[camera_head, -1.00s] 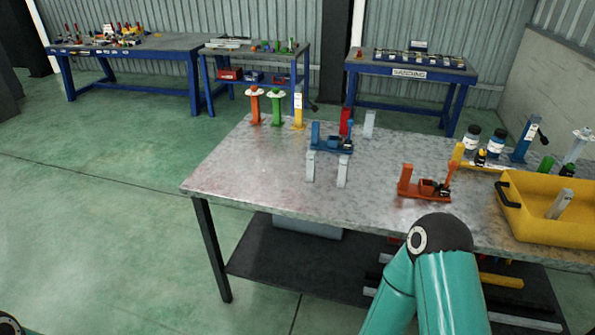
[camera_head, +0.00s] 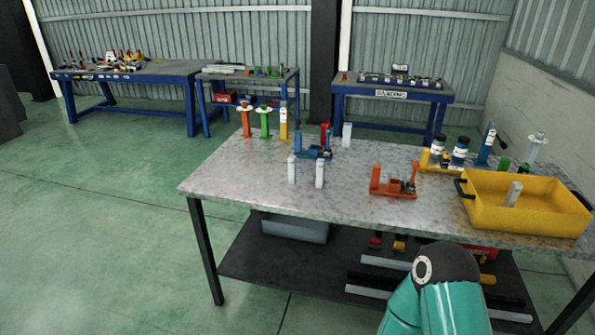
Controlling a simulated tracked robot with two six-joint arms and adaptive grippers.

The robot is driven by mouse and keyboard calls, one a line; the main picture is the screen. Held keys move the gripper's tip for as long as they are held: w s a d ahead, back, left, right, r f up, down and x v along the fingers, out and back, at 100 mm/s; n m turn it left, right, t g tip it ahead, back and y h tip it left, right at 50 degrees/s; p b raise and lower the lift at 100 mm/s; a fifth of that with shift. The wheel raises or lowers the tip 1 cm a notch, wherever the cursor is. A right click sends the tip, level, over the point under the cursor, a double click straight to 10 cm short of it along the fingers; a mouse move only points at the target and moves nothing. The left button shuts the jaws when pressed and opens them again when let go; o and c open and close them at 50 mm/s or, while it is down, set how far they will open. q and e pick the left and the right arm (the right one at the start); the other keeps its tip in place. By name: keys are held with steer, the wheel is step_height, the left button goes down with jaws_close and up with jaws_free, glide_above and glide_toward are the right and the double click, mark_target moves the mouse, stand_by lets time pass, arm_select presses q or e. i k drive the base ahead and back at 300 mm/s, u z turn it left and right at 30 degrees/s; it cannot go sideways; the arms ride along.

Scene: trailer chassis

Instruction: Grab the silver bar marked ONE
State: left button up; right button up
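Two silver bars stand upright on the metal table (camera_head: 240,175), one at left (camera_head: 292,170) and one beside it (camera_head: 320,174). Another pale silver bar (camera_head: 347,134) stands farther back. A silver bar (camera_head: 513,194) leans inside the yellow tray (camera_head: 530,221) at the right. No marking is legible on any bar at this size, so I cannot tell which is ONE. One of my teal arms shows at the bottom right, in front of the table. Neither gripper is in view.
A blue fixture (camera_head: 313,152) sits just behind the two bars, and an orange fixture (camera_head: 394,188) to their right. Orange, green and yellow posts (camera_head: 264,122) stand at the back left. The table's left front is clear.

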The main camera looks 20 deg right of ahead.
mark_target(292, 159)
steer(key=z, duration=0.3)
steer(key=i, duration=1.6)
steer(key=u, duration=0.35)
